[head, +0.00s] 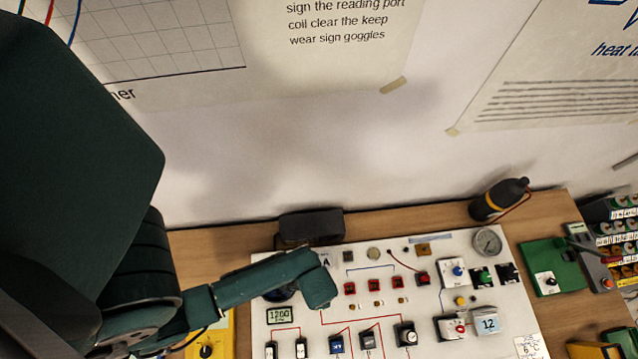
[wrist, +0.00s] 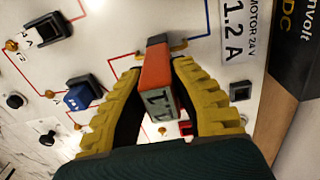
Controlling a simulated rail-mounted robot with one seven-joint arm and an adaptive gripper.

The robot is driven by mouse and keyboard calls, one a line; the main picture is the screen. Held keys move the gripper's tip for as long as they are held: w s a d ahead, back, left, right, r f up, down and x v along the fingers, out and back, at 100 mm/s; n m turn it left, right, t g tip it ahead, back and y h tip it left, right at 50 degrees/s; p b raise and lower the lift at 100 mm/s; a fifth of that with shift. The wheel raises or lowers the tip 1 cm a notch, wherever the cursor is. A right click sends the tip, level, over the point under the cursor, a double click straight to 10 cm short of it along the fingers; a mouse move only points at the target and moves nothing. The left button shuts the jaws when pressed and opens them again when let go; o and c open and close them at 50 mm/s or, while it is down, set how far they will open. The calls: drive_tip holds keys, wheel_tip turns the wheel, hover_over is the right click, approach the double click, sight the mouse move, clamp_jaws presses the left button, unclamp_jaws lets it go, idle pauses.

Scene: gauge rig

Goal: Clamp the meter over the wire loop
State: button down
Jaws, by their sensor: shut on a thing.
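In the wrist view my gripper (wrist: 156,72) has its two yellow ribbed fingers shut on the sides of the orange clamp meter (wrist: 157,72). The meter's grey display (wrist: 160,103) faces the camera, and its dark jaw end points away over the white panel (wrist: 105,40). A wire loop (wrist: 179,47) seems to show beside the jaw, between red and blue printed lines. I cannot tell whether the jaw surrounds the wire or only overlaps it in view. In the head view my forearm's end covers the fingers and meter; the panel (head: 460,335) lies beneath it.
The black box (head: 310,226) stands behind the panel, close to my arm. The panel carries several switches, a round gauge (head: 488,241) and a white box marked 12 (head: 488,323). A dark bottle (head: 500,199) stands at the back right, near a green device (head: 553,266).

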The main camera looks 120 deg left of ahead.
drive_tip(key=shift+r, duration=0.1)
wheel_tip(320, 180, up, 3)
drive_tip(key=p, duration=0.3)
drive_tip(key=shift+r+p, duration=0.45)
drive_tip(key=shift+r, duration=1.5)
